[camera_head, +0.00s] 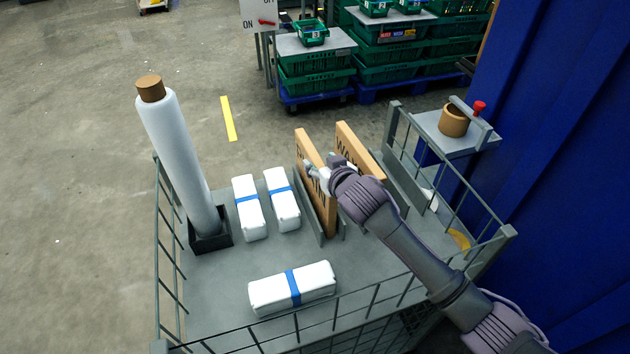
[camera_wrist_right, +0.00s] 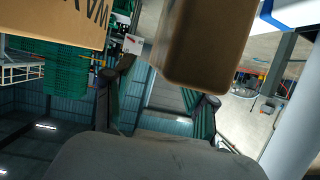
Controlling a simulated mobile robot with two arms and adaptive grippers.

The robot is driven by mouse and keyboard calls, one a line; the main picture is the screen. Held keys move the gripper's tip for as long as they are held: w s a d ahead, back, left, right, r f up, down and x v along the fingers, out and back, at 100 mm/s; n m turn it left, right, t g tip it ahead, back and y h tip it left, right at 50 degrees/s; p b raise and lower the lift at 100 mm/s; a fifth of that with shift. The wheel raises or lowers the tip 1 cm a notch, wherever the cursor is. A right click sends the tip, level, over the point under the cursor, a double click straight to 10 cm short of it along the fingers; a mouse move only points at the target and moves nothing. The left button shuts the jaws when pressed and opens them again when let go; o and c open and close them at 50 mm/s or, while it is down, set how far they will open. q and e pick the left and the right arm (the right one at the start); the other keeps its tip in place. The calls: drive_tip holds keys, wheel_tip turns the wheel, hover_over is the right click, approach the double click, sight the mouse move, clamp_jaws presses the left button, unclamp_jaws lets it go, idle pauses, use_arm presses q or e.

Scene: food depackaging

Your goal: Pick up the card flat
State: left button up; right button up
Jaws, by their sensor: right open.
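Two brown card flats with dark printing stand upright on edge in grey holders in the mesh-sided cart. In the head view the left card flat (camera_head: 313,165) is beside my right gripper (camera_head: 318,172), and the right card flat (camera_head: 353,143) stands just behind my wrist. In the right wrist view, one flat's end (camera_wrist_right: 205,50) is close ahead of my open right gripper (camera_wrist_right: 167,85), and a printed flat (camera_wrist_right: 60,22) is at the upper left. I cannot tell whether a finger touches the card. My left gripper is out of view.
The cart (camera_head: 215,285) also holds a film-wrapped roll (camera_head: 182,160) in a black base and white packs with blue bands (camera_head: 249,208) (camera_head: 282,200) (camera_head: 292,288). A side shelf (camera_head: 430,125) bears a brown tape roll (camera_head: 453,120). A blue wall (camera_head: 560,150) is at right.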

sight(316, 159)
drive_tip(key=x, duration=0.3)
drive_tip(key=shift+w+a, duration=0.15)
drive_tip(key=shift+w, duration=0.1)
drive_tip(key=shift+s, duration=0.1)
drive_tip(key=shift+c, duration=0.8)
clamp_jaws()
